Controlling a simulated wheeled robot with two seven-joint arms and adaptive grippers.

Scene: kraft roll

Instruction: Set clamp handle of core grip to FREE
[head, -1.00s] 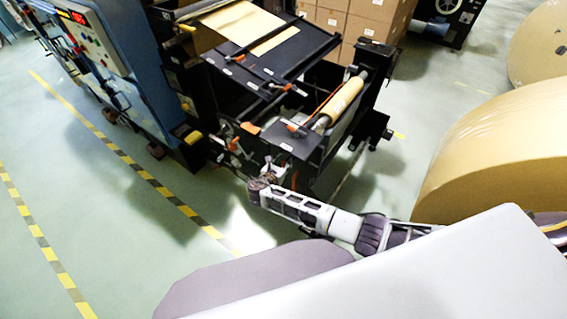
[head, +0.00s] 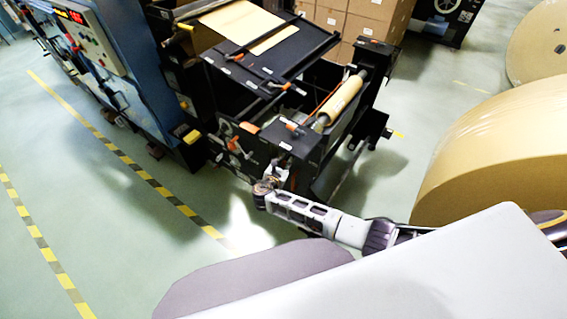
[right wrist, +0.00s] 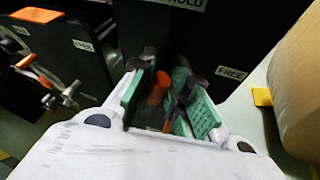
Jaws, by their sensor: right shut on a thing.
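The clamp handle is an orange lever (right wrist: 159,88) on a black panel (right wrist: 205,38). In the right wrist view it stands between the green-padded fingers of my right gripper (right wrist: 166,92), which is shut on it. A HOLD label (right wrist: 187,3) is above the fingers and a FREE label (right wrist: 230,73) is to their right. In the head view my right gripper (head: 271,174) is at the front of the black roll stand (head: 286,143), and the gripped handle is hidden there. My left gripper is not in view.
Another orange lever (right wrist: 38,14) with its own FREE label (right wrist: 84,45) is at the left of the wrist view. A kraft roll (head: 500,150) stands at the right. A blue machine (head: 120,60) is at the left. Open floor lies in front.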

